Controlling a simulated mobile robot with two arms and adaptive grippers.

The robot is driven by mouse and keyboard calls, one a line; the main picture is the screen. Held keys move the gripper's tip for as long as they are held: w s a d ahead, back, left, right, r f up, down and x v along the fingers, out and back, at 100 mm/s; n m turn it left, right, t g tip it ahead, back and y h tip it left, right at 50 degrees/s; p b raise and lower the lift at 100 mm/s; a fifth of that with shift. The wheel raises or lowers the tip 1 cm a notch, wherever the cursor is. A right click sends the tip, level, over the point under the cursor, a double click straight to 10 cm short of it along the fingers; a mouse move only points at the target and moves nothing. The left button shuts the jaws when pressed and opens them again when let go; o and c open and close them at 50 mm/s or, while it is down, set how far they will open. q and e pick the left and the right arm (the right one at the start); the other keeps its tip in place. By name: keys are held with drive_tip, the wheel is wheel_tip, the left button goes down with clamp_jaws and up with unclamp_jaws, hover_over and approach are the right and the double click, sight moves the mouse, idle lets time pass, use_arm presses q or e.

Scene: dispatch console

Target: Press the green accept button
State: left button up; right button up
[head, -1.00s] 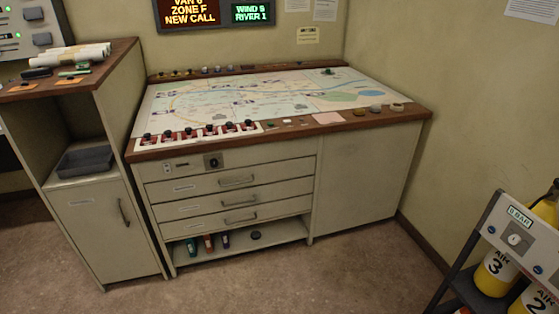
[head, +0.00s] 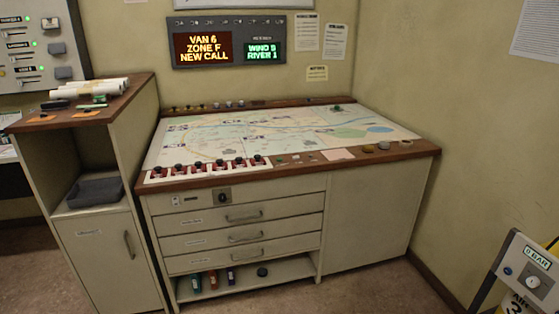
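The dispatch console (head: 385,220) stands in the middle of the head view, with a map top (head: 270,136). I cannot make out for certain which part is the green accept button. A small green piece (head: 336,109) sits at the far right of the map, and small pale parts (head: 296,157) lie along the front wooden edge. A wall display (head: 203,47) reads "VAN 6 ZONE F NEW CALL", and beside it a green-lettered one (head: 263,54) reads "WIND S RIVER 1". Neither of my grippers is in view.
An air-cylinder rack (head: 530,274) is at lower right. Floor shows before the console.

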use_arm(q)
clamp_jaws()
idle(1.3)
